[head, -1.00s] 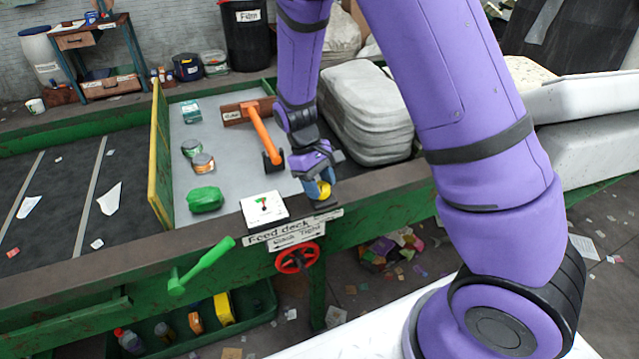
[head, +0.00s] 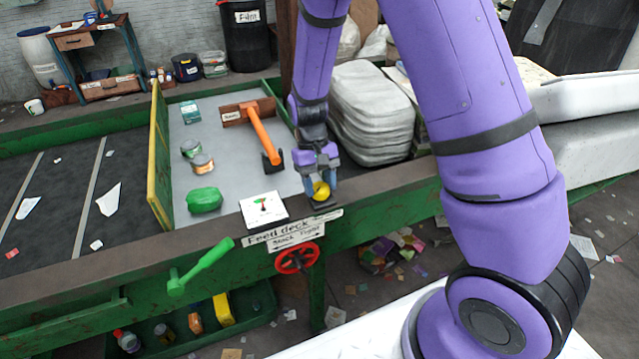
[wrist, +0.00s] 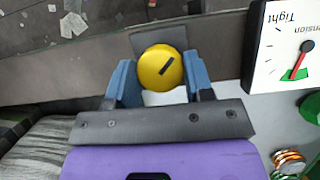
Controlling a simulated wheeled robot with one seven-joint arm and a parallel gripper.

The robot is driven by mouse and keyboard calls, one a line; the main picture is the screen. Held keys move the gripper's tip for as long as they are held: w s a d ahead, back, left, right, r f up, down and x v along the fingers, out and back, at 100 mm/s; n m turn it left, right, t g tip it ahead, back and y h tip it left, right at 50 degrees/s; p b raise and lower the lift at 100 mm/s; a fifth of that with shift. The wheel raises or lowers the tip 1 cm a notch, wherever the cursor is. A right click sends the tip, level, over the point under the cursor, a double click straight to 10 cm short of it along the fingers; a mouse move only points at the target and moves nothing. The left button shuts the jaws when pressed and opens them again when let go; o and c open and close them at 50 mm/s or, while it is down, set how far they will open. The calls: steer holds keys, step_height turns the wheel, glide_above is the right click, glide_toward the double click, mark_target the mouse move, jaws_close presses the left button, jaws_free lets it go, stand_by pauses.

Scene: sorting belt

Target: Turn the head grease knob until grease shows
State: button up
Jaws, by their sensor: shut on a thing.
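The grease knob (wrist: 160,68) is a round yellow knob with a dark slot mark set slantwise on its face. In the head view the yellow knob (head: 321,190) sits on the frame rail at the right end of the feed deck. My gripper (wrist: 158,82) has its blue fingers on either side of the knob, shut on it. In the head view my gripper (head: 322,182) reaches down to the knob from above. I see no grease around the knob; the fingers and palm hide part of its base.
A tension gauge (head: 264,209) stands left of the knob, its needle at the green zone. Below are a red handwheel (head: 297,258) and a green crank handle (head: 205,265). An orange-handled tool (head: 262,135), cans and a green lump (head: 205,200) lie on the deck.

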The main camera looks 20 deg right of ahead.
steer(key=o, duration=0.9)
steer(key=v, duration=1)
steer(key=shift+w+r, duration=0.25)
steer(key=shift+r, duration=0.05)
